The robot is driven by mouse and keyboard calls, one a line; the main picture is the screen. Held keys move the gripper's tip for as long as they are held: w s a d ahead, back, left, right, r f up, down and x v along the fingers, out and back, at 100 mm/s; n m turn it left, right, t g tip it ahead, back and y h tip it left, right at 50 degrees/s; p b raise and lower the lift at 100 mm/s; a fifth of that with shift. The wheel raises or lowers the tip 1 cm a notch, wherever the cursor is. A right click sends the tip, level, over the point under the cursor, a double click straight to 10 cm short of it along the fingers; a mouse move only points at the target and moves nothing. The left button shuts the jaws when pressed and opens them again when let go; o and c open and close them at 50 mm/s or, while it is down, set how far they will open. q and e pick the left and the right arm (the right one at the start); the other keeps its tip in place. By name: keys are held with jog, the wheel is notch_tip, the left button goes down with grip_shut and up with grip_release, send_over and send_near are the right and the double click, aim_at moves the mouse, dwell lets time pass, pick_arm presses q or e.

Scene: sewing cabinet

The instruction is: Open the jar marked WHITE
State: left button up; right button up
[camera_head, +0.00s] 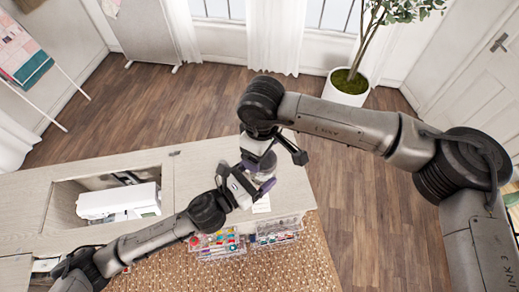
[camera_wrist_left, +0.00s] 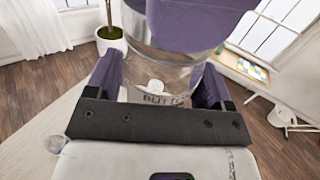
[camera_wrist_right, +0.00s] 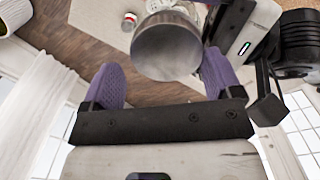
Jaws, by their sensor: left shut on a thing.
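A clear glass jar (camera_wrist_left: 165,75) is between the purple fingers of my left gripper (camera_wrist_left: 157,88). Part of its label shows and seems to read "BUTTO"; I cannot read WHITE on it. In the head view my left gripper (camera_head: 257,176) is shut on the jar above the cabinet top. My right gripper (camera_wrist_right: 160,75) is above the jar, with its fingers apart on either side of the round metal lid (camera_wrist_right: 168,47). Gaps show between lid and fingers. A finger of the right gripper covers the jar's top in the left wrist view.
The pale cabinet top (camera_head: 200,160) has a recess at left with a white sewing machine (camera_head: 118,202). Clear boxes of coloured sewing items (camera_head: 218,243) and (camera_head: 276,232) stand at the front. A small red and white item (camera_wrist_right: 129,20) lies beyond the lid. A potted plant (camera_head: 346,90) stands behind.

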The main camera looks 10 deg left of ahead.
jog(key=shift+o, duration=1)
jog(key=shift+s+a, duration=0.1)
jog(key=shift+r, duration=2.1)
jog(key=shift+c, duration=0.3)
jog(key=shift+s, duration=0.1)
